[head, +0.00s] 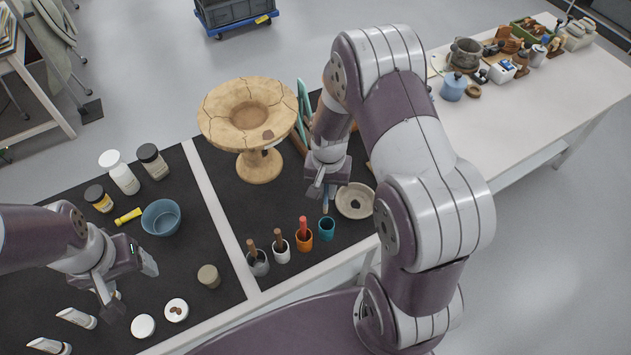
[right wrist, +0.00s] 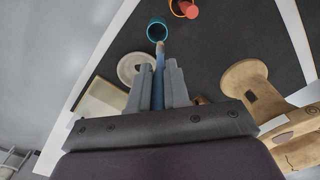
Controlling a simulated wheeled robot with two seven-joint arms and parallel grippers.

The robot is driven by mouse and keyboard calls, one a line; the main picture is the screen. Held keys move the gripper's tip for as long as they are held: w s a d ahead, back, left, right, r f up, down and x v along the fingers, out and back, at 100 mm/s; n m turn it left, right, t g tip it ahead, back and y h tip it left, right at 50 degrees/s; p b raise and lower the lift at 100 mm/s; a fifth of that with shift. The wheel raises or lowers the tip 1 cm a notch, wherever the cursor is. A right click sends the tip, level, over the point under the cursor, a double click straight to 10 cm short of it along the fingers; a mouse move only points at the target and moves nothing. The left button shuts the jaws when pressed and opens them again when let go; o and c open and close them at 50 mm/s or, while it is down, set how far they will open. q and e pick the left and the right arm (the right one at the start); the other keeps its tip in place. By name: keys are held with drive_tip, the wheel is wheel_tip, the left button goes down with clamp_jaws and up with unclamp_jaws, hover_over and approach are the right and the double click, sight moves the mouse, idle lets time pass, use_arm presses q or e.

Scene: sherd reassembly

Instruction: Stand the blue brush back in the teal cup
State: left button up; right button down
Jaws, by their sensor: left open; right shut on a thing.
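The teal cup (head: 327,229) stands on the dark mat near the table's front edge, at the right end of a row of cups. It also shows near the top of the right wrist view (right wrist: 157,29), with its dark opening toward me. My right gripper (head: 322,188) is shut on the blue brush (head: 326,201) and holds it above the cup. In the right wrist view the brush (right wrist: 159,75) stands between the fingers, its tip close to the cup's rim in the picture; I cannot tell whether they touch. My left gripper (head: 128,288) is open, over the left part of the table.
An orange cup (head: 303,240) with a red-handled tool stands just left of the teal cup, with two more filled cups beyond. A shallow dish (head: 355,201) lies close on the right. A cracked pedestal vessel (head: 250,120) stands behind. A blue bowl (head: 161,218) is further left.

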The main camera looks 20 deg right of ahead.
drive_tip(key=shift+s+d+m, duration=0.1)
drive_tip(key=shift+s+m, duration=0.2)
drive_tip(key=shift+f+b, duration=0.55)
drive_tip(key=shift+b, duration=0.05)
wheel_tip(320, 180, down, 10)
drive_tip(key=b, duration=0.7)
drive_tip(key=shift+f+b, duration=0.25)
drive_tip(key=shift+b, duration=0.15)
drive_tip(key=c, duration=1)
unclamp_jaws()
drive_tip(key=shift+w, duration=0.1)
wheel_tip(320, 180, up, 13)
drive_tip(key=shift+f, duration=0.1)
